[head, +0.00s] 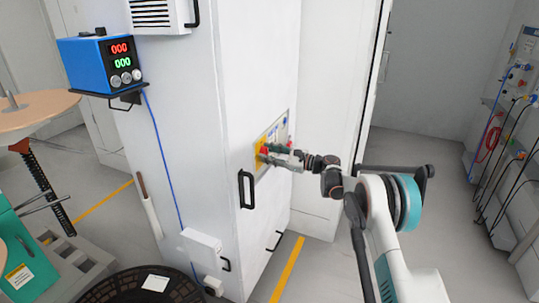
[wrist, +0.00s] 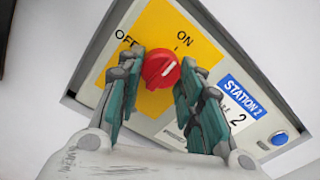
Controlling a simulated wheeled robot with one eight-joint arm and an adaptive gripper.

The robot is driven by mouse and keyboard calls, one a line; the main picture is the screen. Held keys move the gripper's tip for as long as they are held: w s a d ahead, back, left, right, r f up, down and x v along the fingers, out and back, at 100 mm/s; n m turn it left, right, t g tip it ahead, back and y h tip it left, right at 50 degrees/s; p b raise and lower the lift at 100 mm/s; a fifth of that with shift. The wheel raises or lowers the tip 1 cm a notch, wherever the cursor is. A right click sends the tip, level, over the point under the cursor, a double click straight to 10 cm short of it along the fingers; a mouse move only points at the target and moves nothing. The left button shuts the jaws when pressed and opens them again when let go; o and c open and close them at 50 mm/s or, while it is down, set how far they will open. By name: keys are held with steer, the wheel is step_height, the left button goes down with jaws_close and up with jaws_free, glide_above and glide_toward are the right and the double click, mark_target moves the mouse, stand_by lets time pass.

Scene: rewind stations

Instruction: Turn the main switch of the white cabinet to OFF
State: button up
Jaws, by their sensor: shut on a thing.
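The main switch is a red rotary knob (wrist: 160,70) on a yellow plate (wrist: 208,53) with the words OFF at left and ON at upper right. The plate is on a grey panel labelled STATION 2 on the white cabinet (head: 210,120). In the head view the knob shows as a small red spot (head: 264,151), partly hidden. My gripper (wrist: 160,66) has its two green-padded fingers on either side of the knob, shut on it. In the head view my gripper (head: 272,151) reaches the panel from the right.
A blue button (wrist: 279,138) is at the panel's right end. Black handles (head: 246,190) stick out of the cabinet below the panel. A blue meter box (head: 100,62) stands on a shelf at the cabinet's left side. Floor to the right of the cabinet is clear.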

steer(key=shift+n, duration=0.7)
steer(key=o, duration=1.1)
steer(key=shift+c, duration=0.2)
steer(key=shift+d, duration=0.15)
steer(key=v, duration=1.1)
steer(key=shift+d, duration=0.4)
steer(key=shift+s, duration=0.15)
